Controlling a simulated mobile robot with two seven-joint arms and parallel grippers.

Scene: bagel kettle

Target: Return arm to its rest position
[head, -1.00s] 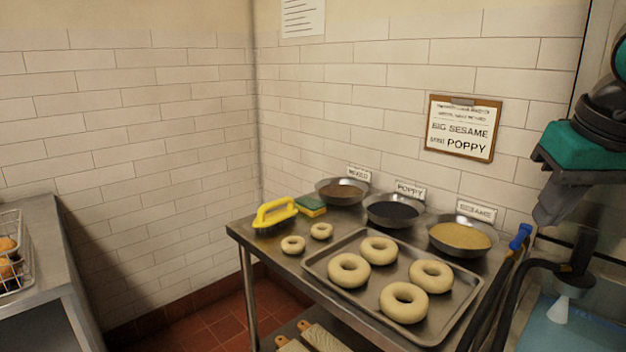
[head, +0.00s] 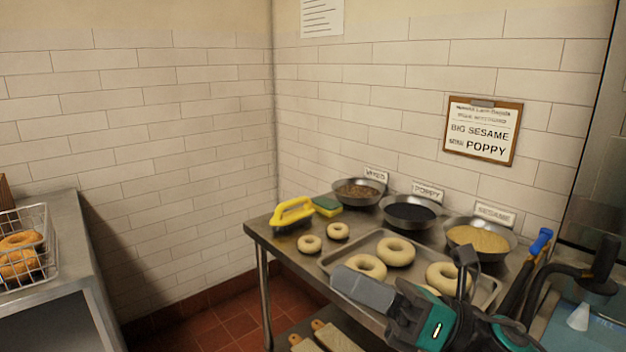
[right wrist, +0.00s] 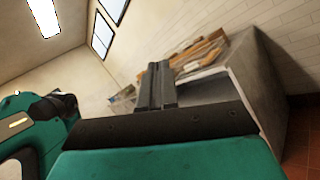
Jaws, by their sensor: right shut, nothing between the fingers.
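My right gripper (head: 345,283) is in the lower right of the head view, its grey fingers pointing left over the tray's near side. It is shut and empty, apart from the dough rings. In the right wrist view its dark fingers (right wrist: 159,85) stand together. A metal tray (head: 490,288) holds large pale dough rings (head: 396,251), partly hidden behind my right arm. My left gripper does not show; a teal and black robot part is at the left of the right wrist view.
Three bowls stand behind the tray: mixed (head: 359,192), poppy (head: 409,214) and sesame (head: 478,240). Two small dough rings (head: 310,243), a yellow-handled brush (head: 293,213) and a sponge (head: 327,206) lie left. A wire basket (head: 22,255) is on the left counter. Blue-handled tool (head: 540,241) stands right.

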